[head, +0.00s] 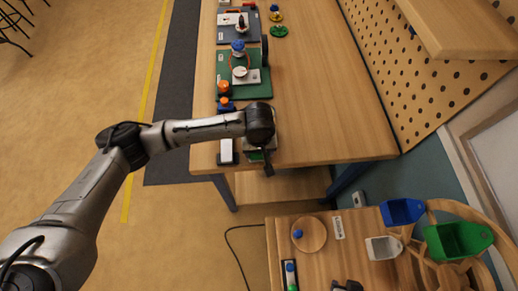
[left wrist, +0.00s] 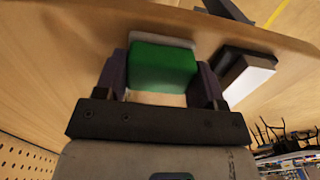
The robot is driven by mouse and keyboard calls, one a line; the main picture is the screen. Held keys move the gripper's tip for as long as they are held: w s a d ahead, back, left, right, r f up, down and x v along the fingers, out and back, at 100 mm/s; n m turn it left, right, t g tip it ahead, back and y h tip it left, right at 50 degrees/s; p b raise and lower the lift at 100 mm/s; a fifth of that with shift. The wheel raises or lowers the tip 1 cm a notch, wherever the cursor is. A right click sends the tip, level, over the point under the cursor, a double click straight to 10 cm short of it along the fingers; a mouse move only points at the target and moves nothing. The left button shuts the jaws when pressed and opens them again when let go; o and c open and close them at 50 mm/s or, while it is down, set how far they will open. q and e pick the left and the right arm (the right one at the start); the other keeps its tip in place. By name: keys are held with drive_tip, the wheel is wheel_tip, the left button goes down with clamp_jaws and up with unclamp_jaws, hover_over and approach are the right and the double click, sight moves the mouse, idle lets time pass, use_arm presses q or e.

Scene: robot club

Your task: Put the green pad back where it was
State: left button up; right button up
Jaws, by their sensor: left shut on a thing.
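The green pad (left wrist: 162,66) is between the two fingers of my left gripper (left wrist: 162,85) in the left wrist view, and the fingers are closed on it. A pale layer shows along its far edge. In the head view my left gripper (head: 268,165) is over the near end of the long wooden table; a bit of the green pad (head: 255,157) shows beside it, mostly hidden by the wrist. I cannot tell whether the pad touches the table. My right gripper is not in view.
A white block on a dark base (head: 227,150) lies just left of my left gripper and shows in the left wrist view (left wrist: 248,80). A green mat (head: 262,90) with small parts lies farther back. The long table's (head: 325,110) right part is clear. A lower small table holds a round wooden plate (head: 314,234).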

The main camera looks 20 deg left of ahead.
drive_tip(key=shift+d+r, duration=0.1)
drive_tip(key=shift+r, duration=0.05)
use_arm(q)
drive_tip(key=o, duration=0.9)
drive_tip(key=shift+r, duration=0.3)
use_arm(e)
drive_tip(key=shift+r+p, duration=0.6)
drive_tip(key=shift+p, duration=0.1)
use_arm(q)
wheel_tip(320, 180, up, 12)
drive_tip(key=shift+f, duration=0.2)
